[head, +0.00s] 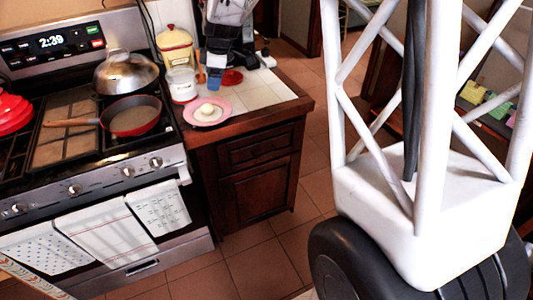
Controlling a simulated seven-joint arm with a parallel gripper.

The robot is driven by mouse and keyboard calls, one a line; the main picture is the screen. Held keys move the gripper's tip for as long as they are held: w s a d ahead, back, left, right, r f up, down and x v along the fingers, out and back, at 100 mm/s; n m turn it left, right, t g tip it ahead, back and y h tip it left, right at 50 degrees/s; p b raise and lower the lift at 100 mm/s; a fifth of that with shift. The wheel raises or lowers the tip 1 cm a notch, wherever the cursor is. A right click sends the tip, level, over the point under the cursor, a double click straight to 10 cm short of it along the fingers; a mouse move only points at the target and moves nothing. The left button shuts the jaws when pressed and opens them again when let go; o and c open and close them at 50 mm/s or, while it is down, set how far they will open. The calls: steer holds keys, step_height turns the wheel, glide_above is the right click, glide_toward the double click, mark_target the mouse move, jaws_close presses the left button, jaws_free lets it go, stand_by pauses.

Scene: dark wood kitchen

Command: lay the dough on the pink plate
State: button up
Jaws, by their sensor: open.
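The pink plate (188,116) lies near the front left corner of the tiled counter. A pale, rounded lump that looks like the dough (207,109) rests on the plate. My gripper (210,74) is at the end of the arm, just behind and above the plate. It is open and apart from the dough. Its fingertips are small and hard to make out in the head view.
A white lidded jar (182,85) and a yellow canister (175,50) stand left of my gripper. A red dish (232,77) lies to its right. The stove holds a red pan (131,117) and a domed steel lid (125,72). The counter's right front tiles are clear.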

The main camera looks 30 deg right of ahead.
steer(key=s+a+r+m+h, duration=0.1)
steer(key=s+r+m, duration=0.25)
steer(key=s, duration=0.75)
steer(key=s+a+r+m, duration=0.1)
steer(key=s+r+m, duration=0.25)
steer(key=s, duration=0.75)
steer(key=s+f+m+h, duration=0.1)
steer(key=s+m, duration=0.6)
steer(key=s, duration=1.3)
steer(key=shift+s+f+m+t, duration=0.15)
steer(key=shift+f+m+t, duration=0.25)
steer(key=shift+f, duration=0.4)
